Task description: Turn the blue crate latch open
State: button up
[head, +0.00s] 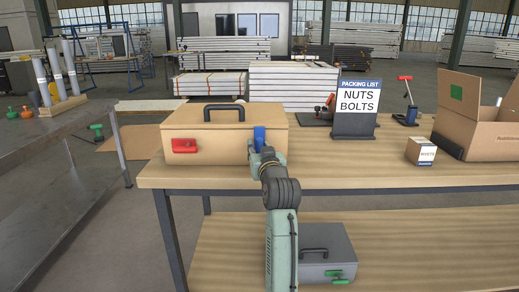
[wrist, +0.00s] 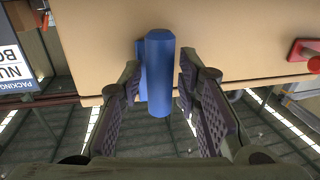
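The tan crate (head: 210,133) with a black top handle (head: 224,110) stands on the wooden table. The blue latch (head: 259,138) is on the right part of its front face, with its lever upright. In the wrist view the blue latch (wrist: 160,80) lies between the two dark fingers of my gripper (wrist: 158,88). Small gaps show between the fingers and the latch, so the gripper looks open around it. In the head view my gripper (head: 264,158) is at the latch and hides its lower part.
A red latch (head: 184,146) lies sideways on the crate's left front; it also shows in the wrist view (wrist: 306,50). A packing list sign (head: 357,100), small box (head: 421,151) and open cardboard box (head: 468,128) stand to the right. A grey case (head: 325,256) sits on the lower shelf.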

grip_shut()
jog(key=shift+n, duration=0.4)
jog(key=n, duration=0.2)
jog(key=shift+a+r+n+g+p, duration=0.1)
jog(key=shift+n+g+p, duration=0.2)
jog(key=shift+n+p, duration=0.1)
jog(key=n, duration=0.3)
jog(key=shift+a+g+h+p, duration=0.1)
jog(key=shift+g+h+p, duration=0.2)
jog(key=shift+h+p, duration=0.1)
jog(key=n, duration=0.2)
jog(key=n+h, duration=0.1)
jog(key=n, duration=0.1)
jog(key=shift+f+n, duration=0.2)
jog(key=shift+n, duration=0.2)
jog(key=n, duration=0.2)
jog(key=n+h, duration=0.1)
jog(key=n, duration=0.1)
jog(key=shift+a+f+g+h+p, duration=0.1)
jog(key=shift+f+g+h+p, duration=0.1)
jog(key=shift+g+h+p, duration=0.15)
jog(key=shift+n, duration=0.3)
jog(key=shift+o, duration=1.4)
grip_release()
